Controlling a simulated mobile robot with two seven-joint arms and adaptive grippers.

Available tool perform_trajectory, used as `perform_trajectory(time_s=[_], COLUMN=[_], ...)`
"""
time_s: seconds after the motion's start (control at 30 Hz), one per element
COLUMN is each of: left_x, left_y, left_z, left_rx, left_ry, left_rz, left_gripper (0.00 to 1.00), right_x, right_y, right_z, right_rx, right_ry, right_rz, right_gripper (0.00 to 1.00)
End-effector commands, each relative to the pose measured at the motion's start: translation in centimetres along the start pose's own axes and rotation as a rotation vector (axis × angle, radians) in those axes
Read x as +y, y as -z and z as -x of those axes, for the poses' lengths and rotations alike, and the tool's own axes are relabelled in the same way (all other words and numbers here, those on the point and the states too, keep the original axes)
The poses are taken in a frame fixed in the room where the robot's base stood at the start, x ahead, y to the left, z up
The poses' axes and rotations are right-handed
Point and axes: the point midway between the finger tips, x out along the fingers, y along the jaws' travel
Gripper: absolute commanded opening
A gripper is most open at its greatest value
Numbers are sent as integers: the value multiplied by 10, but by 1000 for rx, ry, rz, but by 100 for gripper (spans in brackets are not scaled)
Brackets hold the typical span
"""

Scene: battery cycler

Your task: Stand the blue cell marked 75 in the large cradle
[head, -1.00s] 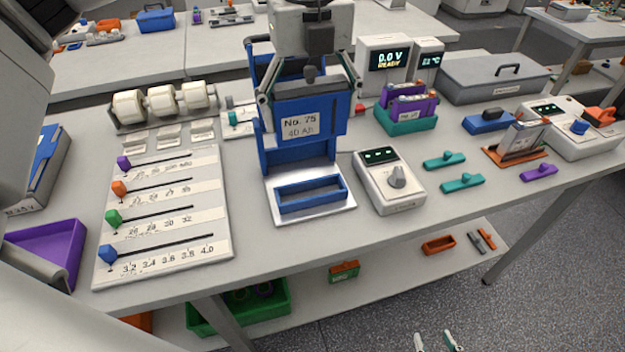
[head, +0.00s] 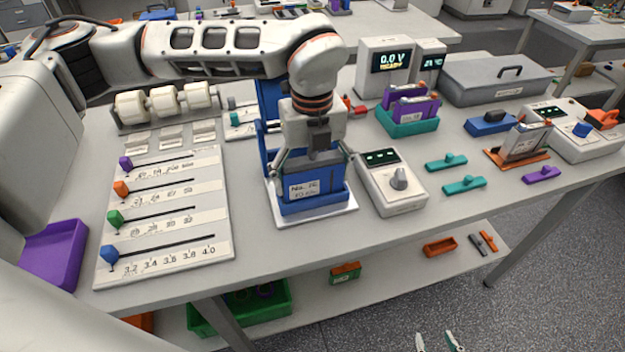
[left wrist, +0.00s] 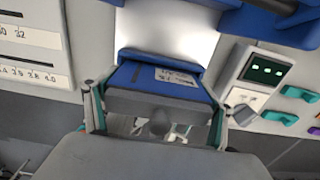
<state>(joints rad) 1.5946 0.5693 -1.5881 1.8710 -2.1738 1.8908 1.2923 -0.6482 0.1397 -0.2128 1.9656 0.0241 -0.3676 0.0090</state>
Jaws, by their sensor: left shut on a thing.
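The blue cell marked 75 (head: 327,185) is upright, its lower part inside the large blue cradle (head: 318,207); the cradle's front wall hides its bottom. Whether it rests on the cradle floor I cannot tell. My left gripper (head: 311,166) is above it, shut on its upper part with a finger at each side. In the left wrist view the cell (left wrist: 140,78) shows between the fingers, beside the blue cradle wall (left wrist: 160,57). My right gripper (head: 435,342) shows only two fingertips, apart and empty, at the bottom edge, far from the cell.
A tall blue frame (head: 268,95) stands behind the cradle. A white meter with a knob (head: 390,182) stands close on the right, and a slider board (head: 165,215) on the left. Teal handles (head: 446,162) lie further right. A green rack (head: 412,122) holds purple cells.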

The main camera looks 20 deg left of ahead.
Motion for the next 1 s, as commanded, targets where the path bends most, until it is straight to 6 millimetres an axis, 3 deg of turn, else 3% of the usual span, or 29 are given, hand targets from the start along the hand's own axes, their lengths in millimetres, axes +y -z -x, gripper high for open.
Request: perform_trajectory(time_s=[0.1,0.47,0.5,0.57,1.0], left_x=[-1,-1,0,0,-1], left_y=[0,0,0,0,0], left_z=[-11,-15,-16,-16,-8], left_rx=[0,-1,0,0,-2], left_ry=[2,3,1,1,3], left_rz=[0,0,0,0,0], left_gripper=[40,40,85,100,100], right_x=[0,-1,-1,-1,0], right_y=[0,-6,-6,-6,-2], right_z=[0,-1,-1,-1,0], right_rx=[-1,-7,-7,-8,-5], right_ry=[0,1,1,1,0], right_rz=[0,0,0,0,0], right_gripper=[40,40,40,40,40])
